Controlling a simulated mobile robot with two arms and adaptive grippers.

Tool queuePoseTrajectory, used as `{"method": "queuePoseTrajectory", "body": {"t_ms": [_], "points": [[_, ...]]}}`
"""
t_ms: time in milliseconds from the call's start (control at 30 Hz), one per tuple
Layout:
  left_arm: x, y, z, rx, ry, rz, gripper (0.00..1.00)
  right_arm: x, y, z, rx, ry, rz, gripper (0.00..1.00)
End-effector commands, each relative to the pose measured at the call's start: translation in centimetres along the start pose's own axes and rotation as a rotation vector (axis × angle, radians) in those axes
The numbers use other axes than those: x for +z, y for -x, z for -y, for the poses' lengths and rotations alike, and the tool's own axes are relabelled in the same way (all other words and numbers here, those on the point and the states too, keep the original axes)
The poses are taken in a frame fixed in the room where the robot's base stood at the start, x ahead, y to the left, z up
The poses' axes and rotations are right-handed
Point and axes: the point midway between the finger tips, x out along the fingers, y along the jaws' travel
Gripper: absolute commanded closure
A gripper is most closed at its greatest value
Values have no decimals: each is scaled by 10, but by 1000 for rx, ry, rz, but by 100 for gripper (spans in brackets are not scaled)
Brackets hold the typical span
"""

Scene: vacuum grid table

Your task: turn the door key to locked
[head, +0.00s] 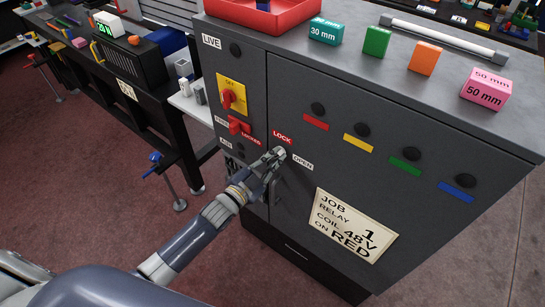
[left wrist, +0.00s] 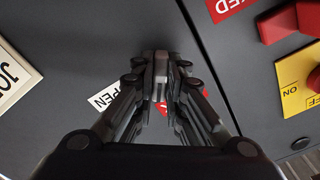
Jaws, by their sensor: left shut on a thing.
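The dark grey cabinet door (head: 365,190) carries a red LOCK label (head: 282,139) and a white OPEN label (head: 302,162) around the key spot. My left gripper (head: 277,156) is at the door face between these labels, shut on the key. In the left wrist view my fingertips (left wrist: 161,76) are close together against the door. The key is almost wholly hidden by the fingers, and I cannot tell which label it points to. The OPEN label (left wrist: 116,97) shows left of the fingers and part of the LOCK label (left wrist: 192,108) right of them. My right gripper is not in view.
Left of the door are a red rotary switch on a yellow plate (head: 226,99) and a red handle (head: 238,126). A JOB card (head: 352,228) is on the door. A red tray (head: 240,15) and several coloured blocks stand on the cabinet top. A workbench (head: 115,80) stands at the left.

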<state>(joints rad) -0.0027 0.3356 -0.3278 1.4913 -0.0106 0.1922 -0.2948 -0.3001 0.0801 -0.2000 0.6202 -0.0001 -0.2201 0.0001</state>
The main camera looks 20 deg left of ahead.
Motion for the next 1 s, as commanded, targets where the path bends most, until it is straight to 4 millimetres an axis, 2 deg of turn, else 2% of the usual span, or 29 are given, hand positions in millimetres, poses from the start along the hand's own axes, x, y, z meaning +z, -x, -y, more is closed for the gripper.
{"method": "queuePoseTrajectory", "body": {"t_ms": [500, 800, 1000], "points": [[-4, -2, 3, -2, 445, -11, 100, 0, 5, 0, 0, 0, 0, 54], [-5, -2, 4, -3, 591, -12, 100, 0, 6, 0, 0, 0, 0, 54], [-5, -2, 4, -3, 629, -13, 100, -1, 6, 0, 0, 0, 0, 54]]}}
